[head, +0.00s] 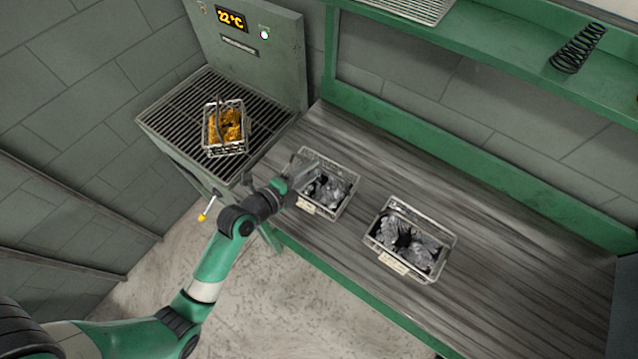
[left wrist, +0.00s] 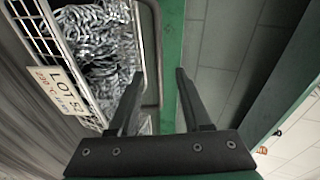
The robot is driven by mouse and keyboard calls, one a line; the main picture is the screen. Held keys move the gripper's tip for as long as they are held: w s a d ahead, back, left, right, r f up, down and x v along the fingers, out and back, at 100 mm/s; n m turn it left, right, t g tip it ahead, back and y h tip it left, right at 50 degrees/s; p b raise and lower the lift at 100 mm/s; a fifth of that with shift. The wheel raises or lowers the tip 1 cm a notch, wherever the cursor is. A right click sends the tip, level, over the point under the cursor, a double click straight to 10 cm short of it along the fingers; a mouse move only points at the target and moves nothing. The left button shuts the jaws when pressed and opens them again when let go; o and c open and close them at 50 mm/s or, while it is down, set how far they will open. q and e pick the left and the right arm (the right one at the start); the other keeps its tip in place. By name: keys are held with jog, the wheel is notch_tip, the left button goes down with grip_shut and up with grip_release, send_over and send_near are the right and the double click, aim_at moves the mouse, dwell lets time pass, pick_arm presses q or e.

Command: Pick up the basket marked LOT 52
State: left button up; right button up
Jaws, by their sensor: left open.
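A wire basket (head: 343,205) with shiny grey coiled metal pieces stands on the bench, the left one of two there. In the left wrist view, a basket (left wrist: 38,32) of grey coils bears a tag (left wrist: 62,92) reading LOT 52. Its grey handle bar (left wrist: 154,45) runs between the fingertips in that picture; I cannot tell whether they touch it. My left gripper (head: 304,170) is open at the left bench basket and hides part of it. Its two dark fingers (left wrist: 159,72) show apart in the left wrist view. My right gripper is not in view.
A second tagged basket (head: 448,243) of grey pieces stands to the right on the bench (head: 520,270). A basket of golden pieces (head: 226,126) sits on the slatted rack (head: 172,122) before a panel showing 22°C (head: 232,19). A black spring (head: 577,48) is on the green shelf.

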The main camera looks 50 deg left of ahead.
pick_arm(q)
jog(key=b, duration=0.1)
send_over(326, 161)
jog(key=s+d, duration=0.3)
jog(key=shift+w+a+f, duration=0.1)
jog(key=shift+a+f, duration=0.1)
jog(key=shift+f, duration=1)
grip_shut()
jog(key=shift+r, duration=0.15)
